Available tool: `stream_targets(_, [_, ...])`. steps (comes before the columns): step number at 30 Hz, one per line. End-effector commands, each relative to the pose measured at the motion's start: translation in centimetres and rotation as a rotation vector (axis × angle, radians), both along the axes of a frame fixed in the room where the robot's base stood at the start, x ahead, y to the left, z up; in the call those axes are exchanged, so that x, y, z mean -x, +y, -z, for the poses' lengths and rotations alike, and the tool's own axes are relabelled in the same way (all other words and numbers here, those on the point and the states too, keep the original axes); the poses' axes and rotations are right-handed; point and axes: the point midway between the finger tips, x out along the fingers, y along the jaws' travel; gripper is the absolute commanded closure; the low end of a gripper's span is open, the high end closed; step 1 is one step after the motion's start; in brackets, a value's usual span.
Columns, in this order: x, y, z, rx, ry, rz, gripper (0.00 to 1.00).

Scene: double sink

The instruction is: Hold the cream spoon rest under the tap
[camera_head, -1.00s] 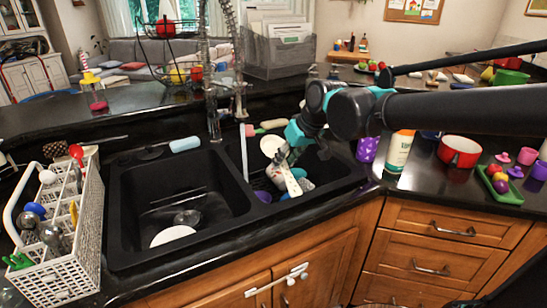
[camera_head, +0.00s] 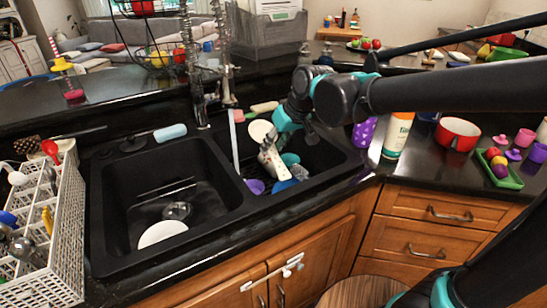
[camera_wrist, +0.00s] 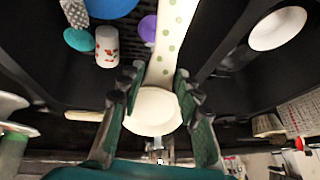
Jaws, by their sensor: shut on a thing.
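The cream spoon rest (camera_head: 273,162) is in my gripper above the right basin. Its handle has green dots, clear in the wrist view (camera_wrist: 172,38), and points toward the basin's front. Its round bowl (camera_wrist: 153,111) shows between my fingers. My gripper (camera_wrist: 157,84) is shut on it near the neck; the head view partly hides this grip behind my wrist. The tap (camera_head: 229,93), with coiled spring hoses, stands behind the sink, left of the spoon rest. A pale vertical streak (camera_head: 235,147) hangs below the tap; I cannot tell for sure whether it is water.
The right basin holds a purple item (camera_head: 254,186), a teal item (camera_wrist: 79,39) and a patterned white cup (camera_wrist: 107,46). The left basin (camera_head: 125,190) holds a white plate (camera_head: 162,234). A white rack (camera_head: 62,250) stands left; a red pot (camera_head: 458,134) stands right.

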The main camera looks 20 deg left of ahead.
Motion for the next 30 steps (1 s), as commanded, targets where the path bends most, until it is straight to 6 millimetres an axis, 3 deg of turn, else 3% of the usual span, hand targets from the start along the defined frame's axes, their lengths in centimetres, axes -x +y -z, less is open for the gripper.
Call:
stream_targets(15, [0.0,0.1,4.6,0.000,0.000,0.000,1.00])
stream_targets(22, [-0.2,0.5,5.1,0.000,0.000,0.000,1.00])
stream_targets(30, [-1.0,2.6,5.5,0.000,-0.001,-0.002,1.00])
